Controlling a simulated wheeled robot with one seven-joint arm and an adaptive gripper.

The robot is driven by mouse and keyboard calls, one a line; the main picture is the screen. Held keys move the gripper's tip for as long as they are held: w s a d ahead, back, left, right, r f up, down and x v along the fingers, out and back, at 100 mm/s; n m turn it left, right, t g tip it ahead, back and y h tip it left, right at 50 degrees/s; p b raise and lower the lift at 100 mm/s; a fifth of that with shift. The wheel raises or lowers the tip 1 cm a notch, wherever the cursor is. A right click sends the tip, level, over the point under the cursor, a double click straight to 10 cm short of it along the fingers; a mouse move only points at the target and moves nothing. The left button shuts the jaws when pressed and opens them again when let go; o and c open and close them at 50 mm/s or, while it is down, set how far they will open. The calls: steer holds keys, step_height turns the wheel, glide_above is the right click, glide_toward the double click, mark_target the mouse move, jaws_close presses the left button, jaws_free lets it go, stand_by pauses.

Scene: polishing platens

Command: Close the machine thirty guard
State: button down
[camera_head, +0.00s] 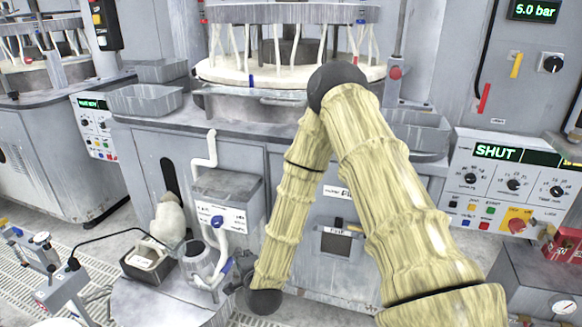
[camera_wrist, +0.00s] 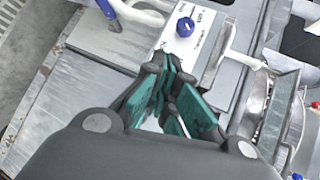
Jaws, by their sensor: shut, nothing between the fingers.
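The central polishing machine (camera_head: 240,151) has a pale round platen (camera_head: 225,75) under an upper plate (camera_head: 290,13). I cannot pick out a number thirty or tell which part is its guard. A control panel (camera_head: 513,180) at its right reads SHUT in green. My arm crosses in front of the machine, and its end hangs low beside a grey box with a blue knob (camera_head: 217,222). In the wrist view my gripper (camera_wrist: 170,68) has its teal fingers together and empty. The blue knob (camera_wrist: 185,27) on its white label lies just beyond the fingertips.
A black-rimmed tray (camera_head: 148,263), a pale rounded sack or bottle (camera_head: 168,220) and a clear jar (camera_head: 203,262) stand at lower left. White pipes (camera_head: 210,150) rise beside the grey box. A second machine (camera_head: 45,150) stands at left. A red box (camera_head: 565,247) is at right.

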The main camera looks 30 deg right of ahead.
steer(key=w+d+r+m+h, duration=0.3)
steer(key=d+r+m+h, duration=0.2)
steer(key=d+r+m, duration=0.3)
steer(key=w+d+r+m+h, duration=0.4)
steer(key=d+r+m, duration=0.4)
steer(key=r, duration=0.7)
steer(key=w+d+r+m+h, duration=0.4)
steer(key=d+r+m+h, duration=0.2)
steer(key=d+r+m, duration=0.3)
step_height(320, 180, up, 3)
steer(key=shift+m+b, duration=0.35)
steer(key=shift+m, duration=0.05)
steer(key=shift+w+r, duration=0.1)
steer(key=shift+r, duration=0.05)
